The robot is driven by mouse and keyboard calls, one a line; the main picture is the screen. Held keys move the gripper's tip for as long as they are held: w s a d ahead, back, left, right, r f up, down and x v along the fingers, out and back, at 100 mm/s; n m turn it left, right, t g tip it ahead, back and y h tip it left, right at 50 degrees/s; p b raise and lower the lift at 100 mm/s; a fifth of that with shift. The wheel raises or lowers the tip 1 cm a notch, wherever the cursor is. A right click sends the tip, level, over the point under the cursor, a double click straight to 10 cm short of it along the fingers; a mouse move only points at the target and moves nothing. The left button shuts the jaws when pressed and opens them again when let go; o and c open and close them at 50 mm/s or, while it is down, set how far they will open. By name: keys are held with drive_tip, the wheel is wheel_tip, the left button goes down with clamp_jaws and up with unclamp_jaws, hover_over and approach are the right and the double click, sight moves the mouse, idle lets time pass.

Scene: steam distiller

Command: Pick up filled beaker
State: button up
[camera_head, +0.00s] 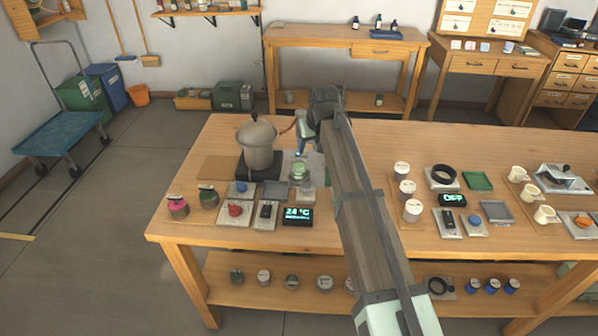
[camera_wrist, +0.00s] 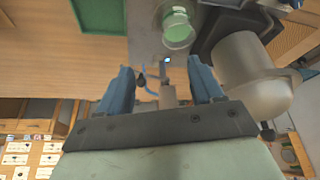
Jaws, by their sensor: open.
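The beaker (camera_head: 299,171), clear with green contents, stands upright on a pale plate right of the grey distiller pot (camera_head: 258,150). It also shows in the wrist view (camera_wrist: 178,28), at the top, beyond my fingertips. My gripper (camera_wrist: 161,72) is open, with its two blue fingers apart and the beaker not between them. In the head view my gripper (camera_head: 307,140) is above and behind the beaker, partly hidden by my arm. A small grey cylinder (camera_wrist: 167,96) shows between the fingers in the wrist view; I cannot tell its depth. The pot (camera_wrist: 255,75) is close to the right finger.
The pot sits on a dark heater (camera_head: 265,167). A temperature display (camera_head: 297,215), a red-knob control (camera_head: 235,209) and two small jars (camera_head: 178,206) stand in front. White cups (camera_head: 401,170) stand right of my arm. Bare tabletop (camera_head: 400,137) lies at the back right.

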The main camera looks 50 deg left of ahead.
sight(298, 165)
drive_tip(key=shift+n, duration=0.3)
drive_tip(key=s+x, duration=0.1)
drive_tip(key=x, duration=0.3)
drive_tip(key=s+a+x, duration=0.1)
drive_tip(key=x, duration=0.8)
drive_tip(key=shift+s+a+f, duration=0.35)
drive_tip(key=c, duration=0.8)
drive_tip(key=shift+r, duration=0.25)
